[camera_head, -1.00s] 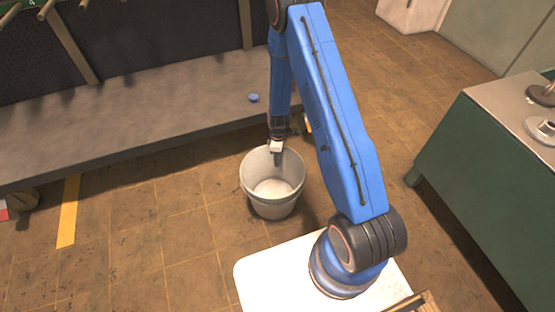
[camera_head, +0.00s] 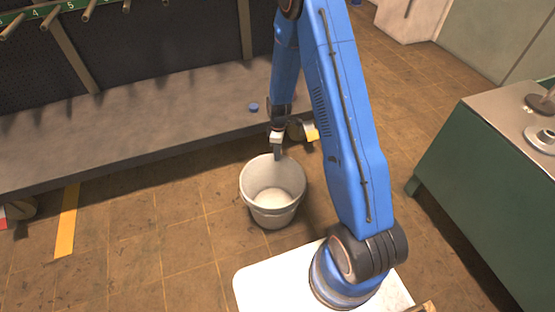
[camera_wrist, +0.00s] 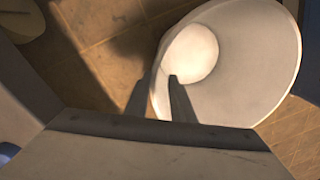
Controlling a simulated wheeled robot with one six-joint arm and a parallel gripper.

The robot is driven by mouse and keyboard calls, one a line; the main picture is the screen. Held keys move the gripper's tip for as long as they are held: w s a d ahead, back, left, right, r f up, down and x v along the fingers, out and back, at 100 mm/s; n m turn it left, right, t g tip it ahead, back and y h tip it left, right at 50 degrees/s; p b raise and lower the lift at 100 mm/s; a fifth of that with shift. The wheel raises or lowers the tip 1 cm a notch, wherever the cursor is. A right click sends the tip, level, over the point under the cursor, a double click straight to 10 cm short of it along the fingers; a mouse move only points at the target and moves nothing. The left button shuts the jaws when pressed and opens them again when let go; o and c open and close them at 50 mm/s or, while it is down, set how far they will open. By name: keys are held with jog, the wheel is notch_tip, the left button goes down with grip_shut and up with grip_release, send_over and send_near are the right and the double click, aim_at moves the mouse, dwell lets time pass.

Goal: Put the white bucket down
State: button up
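The white bucket (camera_head: 272,212) stands upright on the brown tiled floor in the head view, in front of the long grey bench. My gripper (camera_head: 278,154) is at the bucket's far rim, its tips near rim height. In the wrist view my gripper (camera_wrist: 157,90) has its two fingers apart with a gap between them. One finger is outside the bucket (camera_wrist: 245,55) and the other shows over its inside, with the rim between them. The fingers do not appear to press on the wall.
The grey bench (camera_head: 150,112) runs behind the bucket, with a small blue disc (camera_head: 253,107) on it. A yellow floor stripe (camera_head: 67,222) lies at left. A green cabinet (camera_head: 485,190) stands at right. Open floor lies left of the bucket.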

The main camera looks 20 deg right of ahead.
jog(key=s+r+m+t, duration=0.1)
jog(key=s+r+m, duration=0.15)
jog(key=r, duration=0.85)
jog(key=s+r+m+t, duration=0.1)
jog(key=s+r, duration=0.3)
jog(key=r, duration=0.6)
jog(key=s+r+m+t, duration=0.15)
jog(key=s+r, duration=0.25)
jog(key=r, duration=0.7)
jog(key=s+r+m, duration=0.2)
jog(key=s+r, duration=0.2)
jog(key=s, duration=0.4)
jog(key=s+r+m+t, duration=0.1)
jog(key=s+r+m, duration=0.1)
jog(key=s+r, duration=0.3)
jog(key=s+r+m+t, duration=0.1)
jog(key=s+r+m, duration=0.2)
jog(key=s, duration=0.8)
jog(key=shift+d+r, duration=0.3)
jog(key=shift+r, duration=0.65)
